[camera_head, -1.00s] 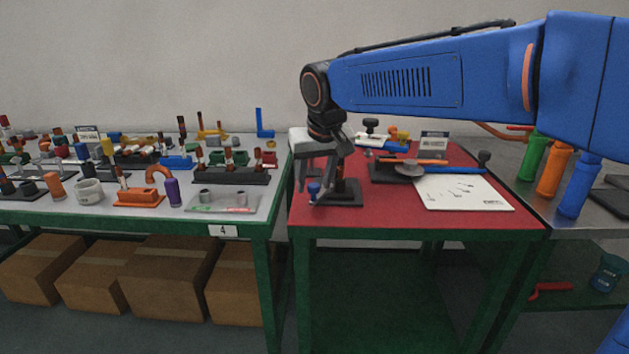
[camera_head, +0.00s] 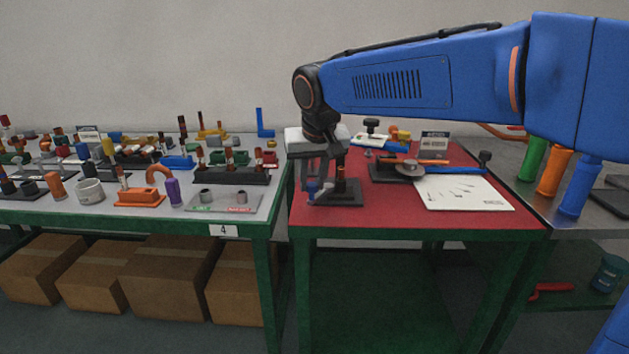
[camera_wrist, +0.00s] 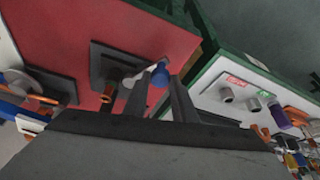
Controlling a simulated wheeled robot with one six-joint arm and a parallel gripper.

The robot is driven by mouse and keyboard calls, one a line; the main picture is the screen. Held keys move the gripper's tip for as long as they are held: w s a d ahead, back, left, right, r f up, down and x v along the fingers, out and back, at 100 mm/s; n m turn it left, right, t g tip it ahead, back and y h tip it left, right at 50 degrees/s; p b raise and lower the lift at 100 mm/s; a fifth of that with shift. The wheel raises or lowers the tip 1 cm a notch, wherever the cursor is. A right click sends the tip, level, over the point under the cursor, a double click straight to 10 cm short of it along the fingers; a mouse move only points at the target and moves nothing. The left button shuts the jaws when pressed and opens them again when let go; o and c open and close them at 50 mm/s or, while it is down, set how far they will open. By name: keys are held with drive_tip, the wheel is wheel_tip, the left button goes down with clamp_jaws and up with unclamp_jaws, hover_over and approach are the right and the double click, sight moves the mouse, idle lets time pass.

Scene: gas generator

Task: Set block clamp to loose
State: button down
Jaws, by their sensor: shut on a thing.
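The block clamp sits on the red table (camera_head: 460,218). It has a dark square base (camera_head: 350,198), an upright post and a lever ending in a blue knob (camera_head: 313,187). In the wrist view the base (camera_wrist: 105,60) lies left of the fingers, and the pale lever (camera_wrist: 132,82) reaches toward the blue knob (camera_wrist: 160,75). My gripper (camera_head: 314,183) points down at the table's left edge, its fingers at the knob. The wrist view shows my gripper (camera_wrist: 163,85) shut on the knob, one finger on each side. The fingers partly hide the lever end.
A second dark fixture with a grey disc (camera_head: 409,169) and a white sheet (camera_head: 462,192) lie to the right on the red table. The neighbouring grey table (camera_head: 230,214), crowded with parts, stands close on the left, past a narrow gap.

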drive_tip(key=shift+w+a+m+h, duration=0.45)
drive_tip(key=shift+a+m, duration=0.4)
drive_tip(key=shift+m, duration=0.25)
drive_tip(key=w+a+m, duration=0.1)
drive_tip(key=w+m+h, duration=0.1)
drive_tip(key=m, duration=0.1)
drive_tip(key=shift+w+a+m, duration=0.15)
drive_tip(key=shift+a+m, duration=0.15)
drive_tip(key=shift+a, duration=0.05)
drive_tip(key=w+m+h, duration=0.1)
drive_tip(key=w+a+m, duration=0.1)
drive_tip(key=m, duration=0.1)
drive_tip(key=shift+w+h, duration=0.15)
drive_tip(key=shift+h, duration=0.2)
drive_tip(key=shift+w+a+m+g+h, duration=0.1)
drive_tip(key=shift+w+m+g+h, duration=0.15)
drive_tip(key=shift+w+m, duration=0.4)
drive_tip(key=shift+w+m+g+h, duration=0.15)
drive_tip(key=shift+w+m+g, duration=0.15)
drive_tip(key=shift+m, duration=0.65)
drive_tip(key=shift+w, duration=0.1)
drive_tip(key=c, duration=1.5)
unclamp_jaws()
drive_tip(key=v, duration=1.7)
drive_tip(key=shift+r, duration=0.25)
